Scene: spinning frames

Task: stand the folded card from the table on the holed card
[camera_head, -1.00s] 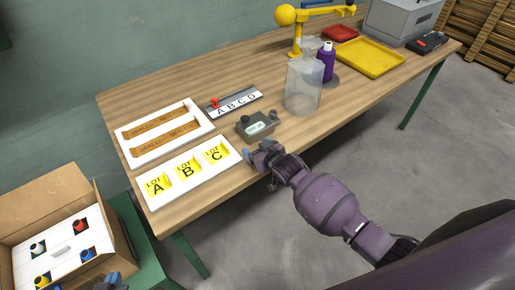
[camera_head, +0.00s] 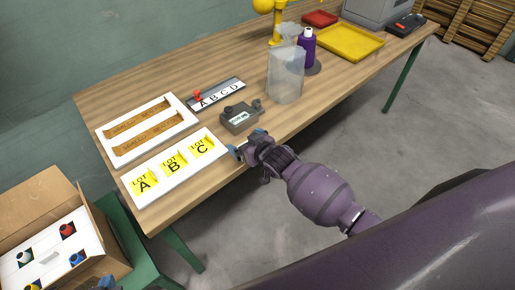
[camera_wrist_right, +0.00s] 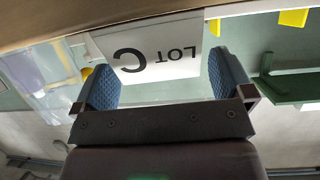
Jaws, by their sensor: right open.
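Three folded yellow-and-white cards stand on a white board (camera_head: 152,192) at the table's front left: LOT A (camera_head: 144,181), LOT B (camera_head: 174,162) and LOT C (camera_head: 203,147). The white holed card (camera_head: 42,242) lies in an open carton at lower left, with coloured cone tips showing at its holes. My right gripper (camera_head: 240,150) is open just right of the LOT C card. In the right wrist view the lettered face of LOT C (camera_wrist_right: 150,57) shows upside down between the open fingers (camera_wrist_right: 162,75); contact is unclear. Only a bit of my left gripper (camera_head: 106,282) shows, at the bottom edge.
A grey device (camera_head: 240,118) sits behind my right gripper. The carton (camera_head: 108,240) has raised flaps beside the green stand.

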